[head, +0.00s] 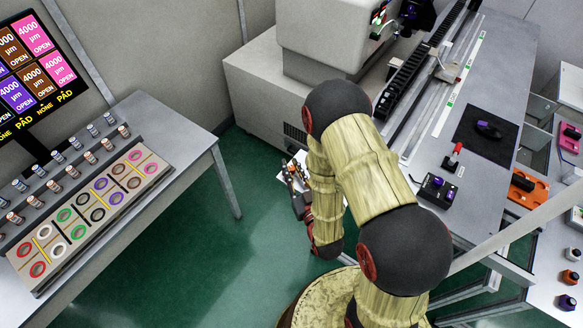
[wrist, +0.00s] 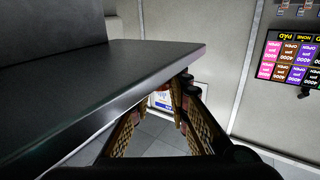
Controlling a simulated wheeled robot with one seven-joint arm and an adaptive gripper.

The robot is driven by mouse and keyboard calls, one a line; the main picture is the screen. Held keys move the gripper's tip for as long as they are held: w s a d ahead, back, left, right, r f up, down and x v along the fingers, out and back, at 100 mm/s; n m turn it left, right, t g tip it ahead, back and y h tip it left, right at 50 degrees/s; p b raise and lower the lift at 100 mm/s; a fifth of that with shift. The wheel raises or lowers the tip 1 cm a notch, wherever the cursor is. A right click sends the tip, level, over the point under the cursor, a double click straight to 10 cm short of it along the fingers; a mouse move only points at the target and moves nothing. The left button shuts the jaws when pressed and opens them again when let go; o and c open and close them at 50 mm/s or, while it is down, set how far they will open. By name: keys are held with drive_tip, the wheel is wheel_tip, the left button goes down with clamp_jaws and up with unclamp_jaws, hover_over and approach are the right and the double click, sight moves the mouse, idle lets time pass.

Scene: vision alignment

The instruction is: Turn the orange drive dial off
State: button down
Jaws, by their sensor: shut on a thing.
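An orange plate (head: 523,187) with a dark rounded part on it lies at the right of the head view, on the right-hand bench. I take this as the orange dial; its setting is too small to read. My gripper (head: 299,188) hangs low left of my arm, over the floor by the grey machine, far from the orange plate. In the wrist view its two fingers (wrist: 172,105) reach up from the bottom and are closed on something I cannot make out. A white patch with blue (wrist: 160,100) shows between them. I cannot tell whether it is held or behind.
A pink plate (head: 570,137) lies behind the orange one. A black mat (head: 475,143), a joystick box (head: 437,190) and small knobs (head: 570,277) are on the right side. A sample bench (head: 205,138) stands left. Green floor (head: 195,245) is clear. A dark slab (wrist: 90,75) fills the wrist view's upper left.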

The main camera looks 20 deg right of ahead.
sight(291, 167)
drive_tip(key=c, duration=1.7)
unclamp_jaws()
drive_tip(key=shift+w, duration=0.1)
drive_tip(key=shift+o, duration=0.2)
drive_tip(key=shift+r, duration=0.1)
drive_tip(key=shift+r, duration=4.9)
